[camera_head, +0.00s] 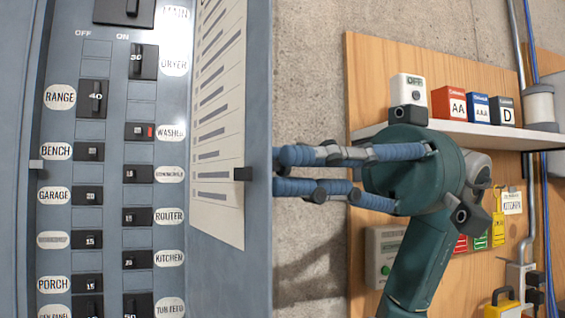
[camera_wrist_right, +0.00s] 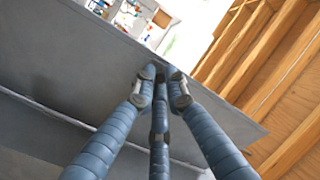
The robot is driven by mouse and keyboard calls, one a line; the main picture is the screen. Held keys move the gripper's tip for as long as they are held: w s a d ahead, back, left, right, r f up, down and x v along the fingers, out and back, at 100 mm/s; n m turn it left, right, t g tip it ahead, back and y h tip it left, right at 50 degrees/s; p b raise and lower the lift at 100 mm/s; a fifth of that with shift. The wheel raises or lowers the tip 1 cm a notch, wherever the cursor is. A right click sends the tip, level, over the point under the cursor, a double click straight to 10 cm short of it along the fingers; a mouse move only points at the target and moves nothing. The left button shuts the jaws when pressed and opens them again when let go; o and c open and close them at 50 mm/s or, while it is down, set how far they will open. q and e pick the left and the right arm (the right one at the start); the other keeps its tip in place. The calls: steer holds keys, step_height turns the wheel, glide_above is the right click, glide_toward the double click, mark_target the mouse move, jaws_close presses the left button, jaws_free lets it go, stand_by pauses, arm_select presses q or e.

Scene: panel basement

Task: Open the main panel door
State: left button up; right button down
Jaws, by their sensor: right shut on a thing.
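The main panel door (camera_head: 259,120) stands swung open, with its inner face and a paper directory (camera_head: 216,110) showing. A small dark latch piece (camera_head: 243,174) sits near its free edge. The grey panel (camera_head: 62,125) with its rows of breakers is exposed to the left. My right gripper (camera_head: 277,171) comes from the right and is shut at the door's free edge; its fingertips are partly hidden behind the door. In the wrist view the fingers (camera_wrist_right: 162,78) converge on the grey door (camera_wrist_right: 105,55); the exact contact is hard to see. My left gripper is not in view.
Right of the door is bare concrete wall (camera_head: 310,60). Beyond it, a wooden board (camera_head: 375,75) carries a white shelf (camera_head: 480,130) with battery boxes (camera_head: 448,102) and a white timer-like device (camera_head: 409,90). A yellow-handled item (camera_head: 502,308) and conduit stand at the lower right.

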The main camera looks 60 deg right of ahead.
steer(key=shift+d+n+g+y, duration=0.3)
steer(key=shift+n+g, duration=0.1)
steer(key=shift+g, duration=0.1)
steer(key=shift+d, duration=0.15)
steer(key=shift+s+d+g, duration=0.1)
steer(key=shift+d+g, duration=0.05)
steer(key=shift+g, duration=0.15)
steer(key=c, duration=1.8)
jaws_free()
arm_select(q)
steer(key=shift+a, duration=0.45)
arm_select(e)
steer(key=v, duration=0.7)
steer(key=shift+d, duration=0.35)
steer(key=shift+f, duration=0.2)
